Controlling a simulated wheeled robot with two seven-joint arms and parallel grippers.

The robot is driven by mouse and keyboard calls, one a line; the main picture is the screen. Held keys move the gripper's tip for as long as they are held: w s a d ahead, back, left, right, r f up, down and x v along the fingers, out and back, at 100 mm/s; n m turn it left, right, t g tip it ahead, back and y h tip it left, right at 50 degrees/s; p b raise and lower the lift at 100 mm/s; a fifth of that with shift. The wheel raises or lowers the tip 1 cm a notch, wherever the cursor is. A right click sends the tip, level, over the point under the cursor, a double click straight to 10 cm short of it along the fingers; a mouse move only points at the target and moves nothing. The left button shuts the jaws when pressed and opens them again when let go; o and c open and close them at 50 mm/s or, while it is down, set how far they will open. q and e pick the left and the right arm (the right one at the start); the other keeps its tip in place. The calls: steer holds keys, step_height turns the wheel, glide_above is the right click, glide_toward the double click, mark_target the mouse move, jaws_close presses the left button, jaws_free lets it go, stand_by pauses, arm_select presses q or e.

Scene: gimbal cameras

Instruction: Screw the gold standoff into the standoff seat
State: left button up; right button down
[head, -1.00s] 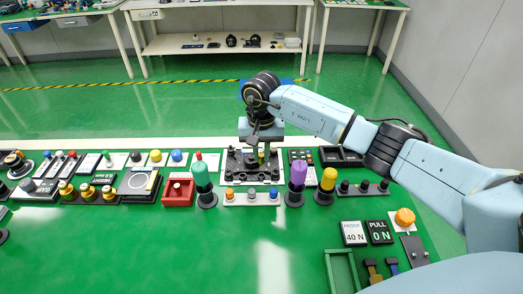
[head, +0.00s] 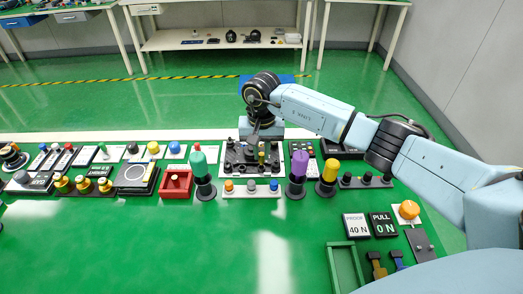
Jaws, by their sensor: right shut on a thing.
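The gold standoff (head: 261,153) shows as a small upright gold post over the dark fixture plate (head: 238,160) at the back middle of the green bench. My right gripper (head: 259,142) reaches in from the right and points down, shut around the top of the standoff. The standoff's lower end is at the fixture, but the standoff seat itself is too small and hidden to make out, so I cannot tell how deep the standoff sits. My left gripper is not in view.
A teal-topped post (head: 198,165), a purple post (head: 298,170) and a yellow post (head: 328,172) stand in front of the fixture. A button strip (head: 251,189) lies between them. A red tray (head: 176,184) is at left. The front middle of the bench is clear.

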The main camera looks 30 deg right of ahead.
steer(key=shift+b, duration=0.55)
stand_by(1.1)
steer(key=shift+d+f, duration=0.1)
steer(key=shift+f, duration=0.1)
stand_by(0.3)
steer(key=shift+f+b, duration=0.25)
steer(key=shift+b, duration=0.15)
steer(key=shift+a+f, duration=0.15)
steer(key=shift+a, duration=0.05)
steer(key=shift+d+f+b, duration=0.15)
steer(key=shift+f+b, duration=0.05)
steer(key=shift+b, duration=0.1)
steer(key=shift+f, duration=0.2)
steer(key=c, duration=1.3)
jaws_free()
